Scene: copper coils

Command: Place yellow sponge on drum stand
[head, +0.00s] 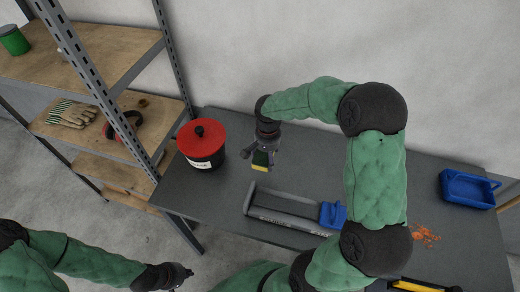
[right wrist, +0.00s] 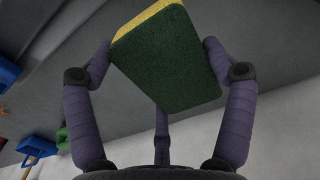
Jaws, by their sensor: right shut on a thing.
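The sponge, yellow with a dark green face, is held in my right gripper above the table; in the head view its yellow edge (head: 260,168) shows below the fingers. In the right wrist view the sponge (right wrist: 170,62) sits tilted between the fingers. My right gripper (head: 262,155) is shut on it. A grey frame-like stand (head: 285,222), which looks like the drum stand, lies on the table, lower right of the sponge and apart from it. My left gripper (head: 183,275) is low at the left, off the table; its finger opening is unclear.
A black pot with a red lid (head: 203,143) stands left of my right gripper. A blue object (head: 333,214) sits at the stand's right end. Orange scraps (head: 424,236) and a blue tray (head: 467,190) are at the right. A shelf rack (head: 115,110) stands at the left.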

